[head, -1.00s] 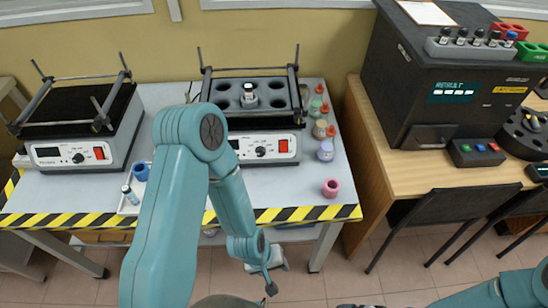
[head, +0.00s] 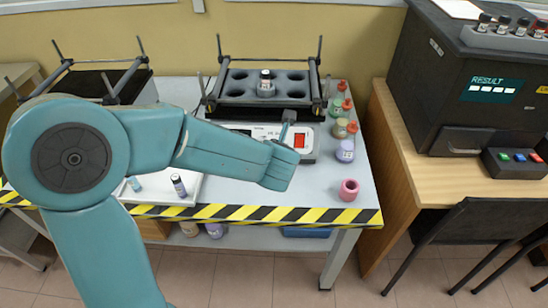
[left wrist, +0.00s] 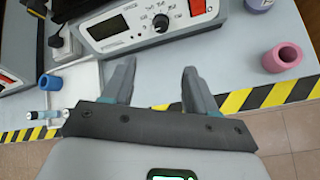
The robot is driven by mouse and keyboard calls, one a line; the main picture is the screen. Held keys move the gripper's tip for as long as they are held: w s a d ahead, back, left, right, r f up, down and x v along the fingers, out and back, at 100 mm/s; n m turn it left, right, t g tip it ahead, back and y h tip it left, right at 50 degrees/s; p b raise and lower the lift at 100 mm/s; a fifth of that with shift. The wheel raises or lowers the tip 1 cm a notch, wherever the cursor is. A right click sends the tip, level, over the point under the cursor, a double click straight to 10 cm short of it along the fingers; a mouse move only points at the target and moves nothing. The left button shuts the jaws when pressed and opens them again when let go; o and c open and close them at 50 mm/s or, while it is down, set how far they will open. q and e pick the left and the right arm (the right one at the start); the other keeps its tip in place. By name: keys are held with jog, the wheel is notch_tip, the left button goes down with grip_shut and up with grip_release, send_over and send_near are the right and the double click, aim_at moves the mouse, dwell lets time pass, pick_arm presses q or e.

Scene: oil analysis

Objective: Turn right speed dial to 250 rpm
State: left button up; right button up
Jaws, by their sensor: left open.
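The right shaker (head: 228,113) stands on the bench with a vial (head: 265,84) in its rack. In the left wrist view its speed dial (left wrist: 161,22) is a black knob ringed by printed marks; I cannot read its setting. A display (left wrist: 108,27) is to the dial's left and a red switch (left wrist: 197,7) to its right; that switch also shows in the head view (head: 300,141). My left arm hides the dial in the head view. My left gripper (left wrist: 158,68) is open and empty, its fingers pointing at the panel, apart from the dial. My right gripper is out of view.
The left shaker (head: 132,88) is partly behind my left arm. A striped edge (head: 260,213) borders the bench. An analyser (head: 465,85) stands on the right table.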

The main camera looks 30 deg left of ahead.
pick_arm(q)
jog(key=b+x, duration=0.1)
jog(key=x, duration=1.5)
jog(key=shift+w+r+b, duration=0.35)
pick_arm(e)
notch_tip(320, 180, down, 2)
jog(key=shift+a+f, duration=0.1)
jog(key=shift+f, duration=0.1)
pick_arm(q)
jog(key=c, duration=1.1)
